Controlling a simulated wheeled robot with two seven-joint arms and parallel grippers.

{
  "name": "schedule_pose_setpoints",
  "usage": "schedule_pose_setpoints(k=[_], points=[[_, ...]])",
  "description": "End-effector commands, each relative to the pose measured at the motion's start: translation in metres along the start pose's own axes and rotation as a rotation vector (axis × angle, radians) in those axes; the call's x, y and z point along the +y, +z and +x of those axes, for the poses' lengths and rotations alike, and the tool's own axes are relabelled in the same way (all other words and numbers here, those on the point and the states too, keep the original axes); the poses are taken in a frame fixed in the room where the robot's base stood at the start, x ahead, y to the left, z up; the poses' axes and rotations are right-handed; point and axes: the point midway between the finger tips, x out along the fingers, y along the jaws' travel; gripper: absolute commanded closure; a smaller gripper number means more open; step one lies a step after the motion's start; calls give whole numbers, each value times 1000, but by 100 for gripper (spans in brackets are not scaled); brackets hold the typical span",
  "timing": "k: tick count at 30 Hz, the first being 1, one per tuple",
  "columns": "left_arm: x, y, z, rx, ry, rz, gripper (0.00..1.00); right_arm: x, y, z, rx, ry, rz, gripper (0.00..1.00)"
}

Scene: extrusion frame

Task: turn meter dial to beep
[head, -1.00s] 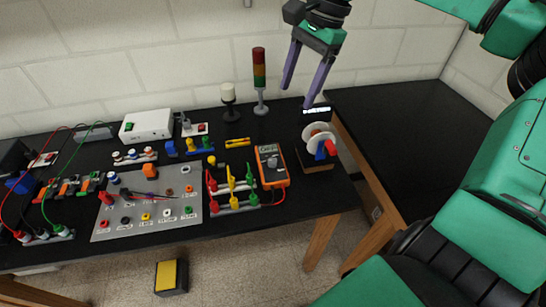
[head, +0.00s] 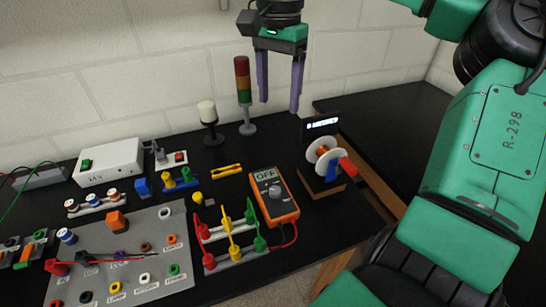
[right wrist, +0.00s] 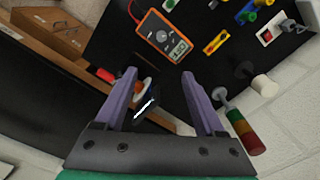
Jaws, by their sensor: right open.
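The orange meter (head: 282,211) lies on the black bench, its display reading OFF. Its round grey dial (head: 274,191) is in the middle of its face. In the right wrist view the meter (right wrist: 150,30) and dial (right wrist: 162,36) are at the top, beyond the fingertips. My right gripper (head: 279,106) is open and empty, its two purple fingers pointing down. It hangs in the air and appears above the meter in the head view, clear of it. Its fingers also show in the right wrist view (right wrist: 159,76). My left gripper is not in view.
A spool stand (head: 324,157) with a small display is right of the meter. A red-yellow-green signal tower (head: 243,90) and a white-topped lamp (head: 208,113) stand behind. Red, yellow and green leads (head: 230,240) are left of the meter.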

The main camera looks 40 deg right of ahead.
Motion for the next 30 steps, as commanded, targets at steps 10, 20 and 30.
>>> schedule_pose_setpoints(k=[10, 20, 30], points=[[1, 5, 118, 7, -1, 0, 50, 0, 0, 119, 0, 0, 0, 29], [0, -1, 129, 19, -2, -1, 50, 1, 0, 155, -3, 3, -2, 29], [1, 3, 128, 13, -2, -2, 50, 1, 1, 243, -4, 4, -1, 29]])
